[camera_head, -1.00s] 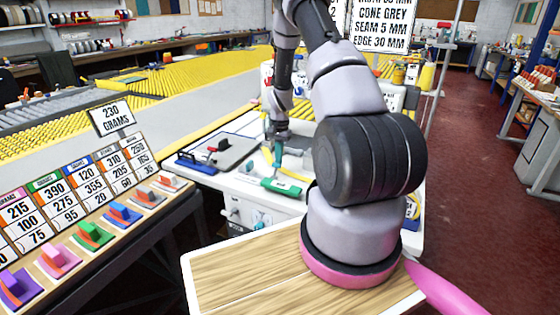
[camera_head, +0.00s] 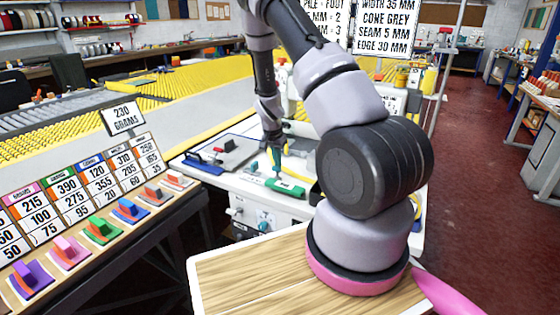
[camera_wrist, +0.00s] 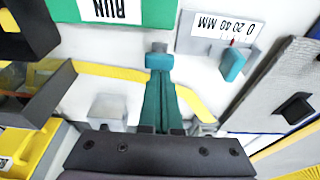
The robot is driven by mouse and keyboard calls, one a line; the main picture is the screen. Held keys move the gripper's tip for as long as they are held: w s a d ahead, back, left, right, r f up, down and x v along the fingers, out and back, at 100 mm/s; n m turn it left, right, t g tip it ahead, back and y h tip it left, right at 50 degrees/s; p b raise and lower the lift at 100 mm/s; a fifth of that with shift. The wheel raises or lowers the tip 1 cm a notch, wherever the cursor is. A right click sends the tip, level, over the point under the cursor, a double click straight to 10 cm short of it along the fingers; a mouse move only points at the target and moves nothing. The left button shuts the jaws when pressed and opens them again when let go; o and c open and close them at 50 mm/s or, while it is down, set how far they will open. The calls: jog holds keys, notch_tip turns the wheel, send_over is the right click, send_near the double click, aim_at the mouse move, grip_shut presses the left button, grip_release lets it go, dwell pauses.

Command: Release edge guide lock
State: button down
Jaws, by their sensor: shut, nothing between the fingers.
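My gripper (camera_head: 277,172) is over the white machine bed (camera_head: 232,184), pointing down behind the green RUN plate (camera_head: 290,188). In the wrist view its two teal fingers (camera_wrist: 158,78) lie together with nothing between them. A small teal knob on a grey stem (camera_wrist: 159,61) shows right at the fingertips; I cannot tell whether they touch it. To its right, a grey bracket with a "0 20 40 MM" scale (camera_wrist: 216,30) carries a teal lever (camera_wrist: 232,65). I cannot tell which teal piece is the edge guide lock. The RUN plate also shows in the wrist view (camera_wrist: 68,10).
A grey board with a dark handle (camera_wrist: 290,85) lies right of the bracket. A yellow strip (camera_wrist: 100,70) runs across the bed beside the fingers. Yellow and dark blocks stand at left. A rack of coloured sliders (camera_head: 100,228) stands left of the machine.

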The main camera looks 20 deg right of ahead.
jog(key=shift+s+a+f, duration=0.1)
jog(key=shift+s+a, duration=0.55)
jog(key=shift+a, duration=0.2)
jog(key=shift+s+a+f, duration=0.35)
jog(key=shift+s+a, duration=0.15)
jog(key=shift+a, duration=0.05)
jog(key=shift+s, duration=0.1)
jog(key=w+d+r, duration=0.3)
send_near(273, 168)
jog(key=shift+s+a+r, duration=0.2)
jog(key=shift+s+r, duration=0.05)
jog(key=shift+s, duration=0.15)
jog(key=shift+s+a+r, duration=0.2)
jog(key=shift+s, duration=0.2)
